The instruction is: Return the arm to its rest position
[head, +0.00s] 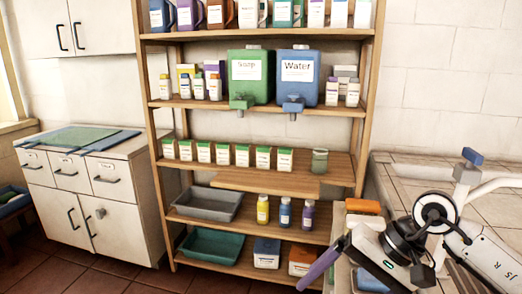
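My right arm (487,258) comes in from the lower right, in front of the white tiled counter. Its hand end (372,254) points left, toward the lower right of the shelf unit. A long purple strip (322,263) slants down and left from this end; I cannot tell whether it is held or is part of the gripper. The fingertips are not clear, so the opening does not show. My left arm and gripper are not in view.
A wooden shelf unit (262,103) holds a green Soap dispenser (249,73), a blue Water dispenser (298,75), bottles, jars and trays. A white cabinet (108,215) stands left. A blue-handled tap (472,156) rises beside my arm.

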